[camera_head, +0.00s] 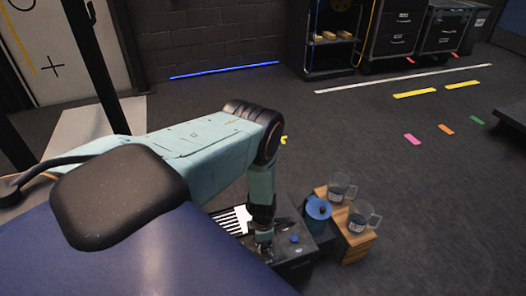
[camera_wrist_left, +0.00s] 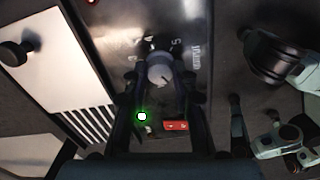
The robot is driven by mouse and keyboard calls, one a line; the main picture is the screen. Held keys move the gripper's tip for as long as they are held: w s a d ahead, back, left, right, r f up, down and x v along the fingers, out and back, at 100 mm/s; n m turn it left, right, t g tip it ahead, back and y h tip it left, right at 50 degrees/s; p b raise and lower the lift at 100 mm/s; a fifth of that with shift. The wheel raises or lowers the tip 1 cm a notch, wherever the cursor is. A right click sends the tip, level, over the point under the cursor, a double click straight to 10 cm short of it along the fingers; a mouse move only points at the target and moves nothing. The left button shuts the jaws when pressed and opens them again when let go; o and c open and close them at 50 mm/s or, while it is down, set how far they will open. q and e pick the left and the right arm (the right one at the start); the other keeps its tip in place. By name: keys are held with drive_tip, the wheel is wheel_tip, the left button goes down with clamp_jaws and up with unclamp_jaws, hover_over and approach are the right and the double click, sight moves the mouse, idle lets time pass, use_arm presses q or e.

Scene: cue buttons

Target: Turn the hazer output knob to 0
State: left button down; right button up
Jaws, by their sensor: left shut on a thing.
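The hazer is a dark box (camera_head: 297,268) at the bottom centre of the head view, largely covered by my arm. Its panel (camera_wrist_left: 120,22) shows in the left wrist view. The grey round output knob (camera_wrist_left: 159,69) stands on that panel, with white numerals, among them 4 and 5, around its upper side. Its pointer setting is too small to read surely. My left gripper (camera_head: 264,247) reaches down onto the hazer. In the wrist view its dark fingers (camera_wrist_left: 160,88) are shut on the knob, one on each side. My right gripper is not in view.
A green-lit button (camera_wrist_left: 142,116) and a red switch (camera_wrist_left: 175,126) sit close below the knob. Right of the hazer are a blue roll (camera_head: 318,209) and a wooden crate (camera_head: 357,247) with two glass mugs (camera_head: 341,187) (camera_head: 363,218). Open floor lies beyond.

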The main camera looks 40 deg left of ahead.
use_arm(q)
drive_tip(key=shift+n, duration=1)
drive_tip(key=c, duration=1.1)
unclamp_jaws()
drive_tip(key=shift+o, duration=0.2)
drive_tip(key=shift+r, duration=0.1)
wheel_tip(320, 180, up, 12)
